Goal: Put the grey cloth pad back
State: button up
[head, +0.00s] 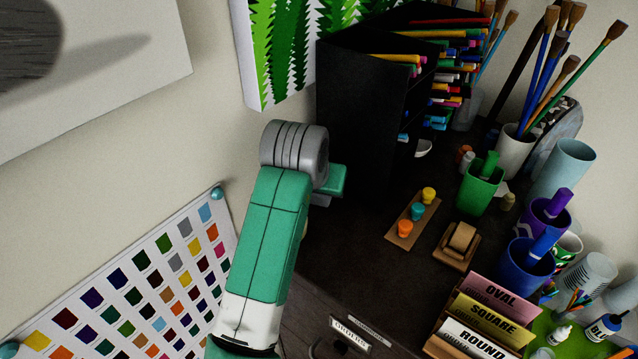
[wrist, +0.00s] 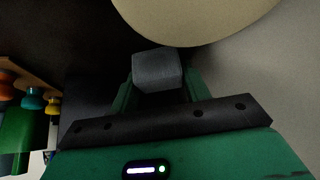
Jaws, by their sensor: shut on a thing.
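My gripper (wrist: 160,94) is shut on the grey cloth pad (wrist: 157,68), a small grey block held between its two green fingers in the wrist view. The pad is close to a large, round, beige thing at the top of that view; I cannot tell whether they touch. There my arm reaches over the left part of the dark bench, in front of the black rack.
The round beige thing (wrist: 195,18) is mostly hidden behind my arm in the head view. A black pen rack (head: 352,115) stands behind. A wooden strip (head: 412,222) with colored pots, a green cup (head: 480,188) and a label-card holder (head: 440,345) are to the right.

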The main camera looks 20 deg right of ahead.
jog(key=shift+f, duration=0.15)
jog(key=o, duration=0.9)
jog(key=shift+o, duration=0.2)
jog(key=b+v, duration=0.1)
jog(key=v, duration=1.1)
jog(key=shift+r, duration=0.2)
